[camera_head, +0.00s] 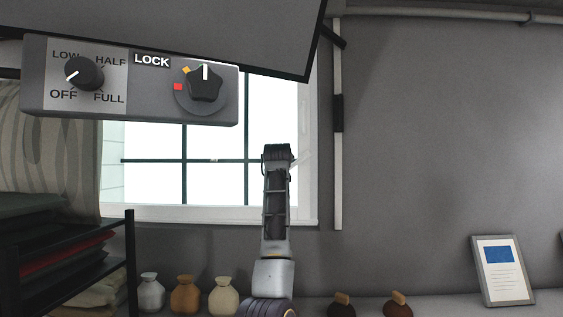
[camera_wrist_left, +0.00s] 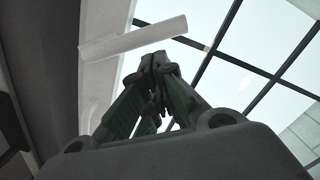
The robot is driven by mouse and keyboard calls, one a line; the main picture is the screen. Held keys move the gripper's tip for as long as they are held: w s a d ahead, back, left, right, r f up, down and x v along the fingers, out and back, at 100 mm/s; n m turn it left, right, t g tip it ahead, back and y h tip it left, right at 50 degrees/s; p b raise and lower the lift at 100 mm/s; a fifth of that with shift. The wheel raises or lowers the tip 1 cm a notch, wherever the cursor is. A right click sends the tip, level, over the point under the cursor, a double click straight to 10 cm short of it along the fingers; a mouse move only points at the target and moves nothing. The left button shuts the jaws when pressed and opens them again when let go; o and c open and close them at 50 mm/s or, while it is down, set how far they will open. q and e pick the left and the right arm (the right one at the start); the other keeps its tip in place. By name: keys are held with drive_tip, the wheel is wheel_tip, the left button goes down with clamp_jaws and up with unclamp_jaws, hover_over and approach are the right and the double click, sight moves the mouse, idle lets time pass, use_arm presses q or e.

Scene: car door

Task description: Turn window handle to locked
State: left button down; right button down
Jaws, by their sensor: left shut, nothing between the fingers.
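A white-framed window (camera_head: 268,214) with dark bars is on the back wall. The window handle (camera_head: 303,153) is a pale slanted bar at the window's right side, partly hidden behind my left gripper in the head view. In the left wrist view the handle (camera_wrist_left: 133,38) is a plain white bar just beyond and left of the fingertips, with a visible gap. My left gripper (camera_head: 277,148) points up in front of the window's right part; its fingers (camera_wrist_left: 160,60) are together and empty. My right gripper is in neither view.
A grey control box (camera_head: 140,117) with two knobs hangs at the upper left below a dark panel (camera_head: 170,30). A dark shelf (camera_head: 131,260) stands left.

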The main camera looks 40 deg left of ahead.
use_arm(q)
drive_tip(key=shift+w+d+f, duration=0.1)
drive_tip(key=shift+f, duration=0.05)
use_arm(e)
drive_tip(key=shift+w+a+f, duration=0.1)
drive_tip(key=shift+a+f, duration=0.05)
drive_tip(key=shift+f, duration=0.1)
